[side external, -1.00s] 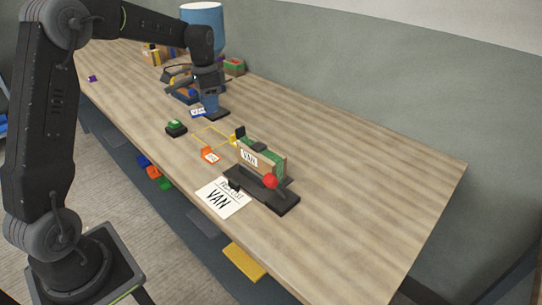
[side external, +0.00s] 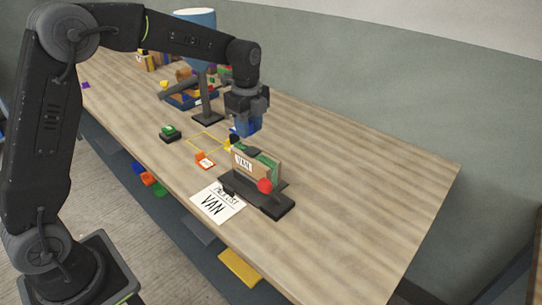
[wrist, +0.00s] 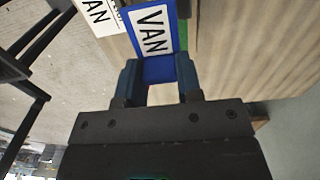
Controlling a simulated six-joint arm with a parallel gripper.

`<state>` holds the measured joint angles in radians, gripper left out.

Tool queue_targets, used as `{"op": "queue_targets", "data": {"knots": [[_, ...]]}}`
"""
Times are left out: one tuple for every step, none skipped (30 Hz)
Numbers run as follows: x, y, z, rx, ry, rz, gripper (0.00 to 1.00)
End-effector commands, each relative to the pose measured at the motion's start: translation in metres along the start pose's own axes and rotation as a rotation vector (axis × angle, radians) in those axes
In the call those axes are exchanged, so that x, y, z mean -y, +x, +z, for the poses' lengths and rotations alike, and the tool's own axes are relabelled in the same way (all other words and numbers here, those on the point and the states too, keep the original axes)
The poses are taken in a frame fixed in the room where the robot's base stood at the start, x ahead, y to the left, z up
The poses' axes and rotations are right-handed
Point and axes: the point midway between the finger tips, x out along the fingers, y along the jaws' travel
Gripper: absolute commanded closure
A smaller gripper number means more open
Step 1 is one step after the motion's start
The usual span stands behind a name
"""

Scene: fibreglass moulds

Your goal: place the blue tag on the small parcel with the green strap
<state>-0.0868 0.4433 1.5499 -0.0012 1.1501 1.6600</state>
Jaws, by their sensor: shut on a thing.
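My gripper (side external: 246,124) is shut on the blue tag (wrist: 159,70), which shows between the fingers in the wrist view with a white label reading VAN. In the side view the gripper hangs above the far end of a small brown parcel (side external: 270,172) with a green strap (side external: 266,160) along it. The parcel stands upright in a black holder (side external: 278,204) with a red knob (side external: 265,186), and a white VAN label (side external: 243,162) faces the near side. The tag looks apart from the parcel, but the exact gap is hard to tell.
A white card (side external: 216,204) reading VAN lies by the front edge. An orange tag (side external: 204,160), a yellow outlined square (side external: 208,142) and a green-topped black block (side external: 170,132) lie left of the holder. A lamp (side external: 207,118) and a blue tray stand behind. The right side is clear.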

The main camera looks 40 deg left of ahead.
Motion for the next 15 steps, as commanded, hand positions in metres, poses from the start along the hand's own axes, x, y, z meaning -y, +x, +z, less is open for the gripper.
{"op": "queue_targets", "data": {"knots": [[0.005,0.008,-0.012,0.0,0.004,0.002,0.89],[0.007,0.012,-0.018,0.0,0.004,0.003,0.89],[0.011,0.017,-0.025,0.0,0.003,0.002,0.89],[0.013,0.02,-0.031,0.0,0.003,0.001,0.89],[0.015,0.023,-0.035,0.0,0.002,0.001,0.89],[0.018,0.027,-0.041,0.0,0.001,0.001,0.89],[0.02,0.03,-0.045,0.0,0.001,0.002,0.89],[0.021,0.031,-0.048,0.0,0.0,0.001,0.89],[0.023,0.033,-0.051,0.0,-0.001,0.0,0.89],[0.024,0.035,-0.053,0.0,-0.001,0.0,0.89],[0.024,0.036,-0.054,0.0,-0.002,0.0,0.89],[0.025,0.037,-0.055,0.0,-0.002,0.0,0.89],[0.025,0.038,-0.056,0.0,-0.003,0.0,0.89],[0.025,0.039,-0.056,0.0,-0.003,0.0,0.89],[0.025,0.043,-0.056,0.0,-0.004,0.0,0.89]]}}
